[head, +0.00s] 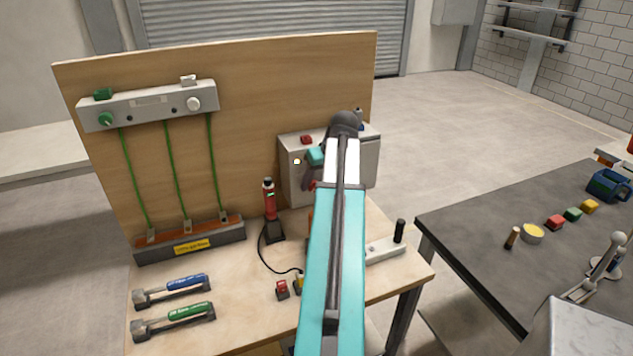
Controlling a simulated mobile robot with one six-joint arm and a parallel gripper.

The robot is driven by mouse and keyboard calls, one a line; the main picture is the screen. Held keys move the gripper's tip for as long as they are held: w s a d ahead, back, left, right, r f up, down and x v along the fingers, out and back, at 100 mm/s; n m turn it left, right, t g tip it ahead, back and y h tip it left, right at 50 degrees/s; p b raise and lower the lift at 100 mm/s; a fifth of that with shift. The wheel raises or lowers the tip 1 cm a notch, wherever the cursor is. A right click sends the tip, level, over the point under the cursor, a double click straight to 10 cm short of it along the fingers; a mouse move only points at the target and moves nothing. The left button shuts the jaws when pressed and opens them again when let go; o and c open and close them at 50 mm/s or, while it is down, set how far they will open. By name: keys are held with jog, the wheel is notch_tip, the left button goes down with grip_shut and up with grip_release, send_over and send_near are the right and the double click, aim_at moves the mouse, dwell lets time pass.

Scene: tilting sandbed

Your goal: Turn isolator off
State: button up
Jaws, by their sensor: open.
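The isolator appears to be the grey metal box (297,182) at the back right of the wooden workbench, against the upright board. My gripper (307,181) is in front of the box, partly hidden by my arm, and open. A bit of red shows close beside it, perhaps the isolator's handle. I cannot tell whether they touch, nor the handle's position.
A red handheld tester (269,199) stands in a dark holder left of the box, with a black cable. A grey panel (150,103) with green leads hangs on the board. Blue-handled (180,285) and green-handled (180,318) tools lie at front left. A dark table (480,240) stands right.

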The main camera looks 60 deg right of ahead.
jog(key=shift+w+f, duration=0.15)
jog(key=shift+f, duration=0.2)
jog(key=c, duration=1)
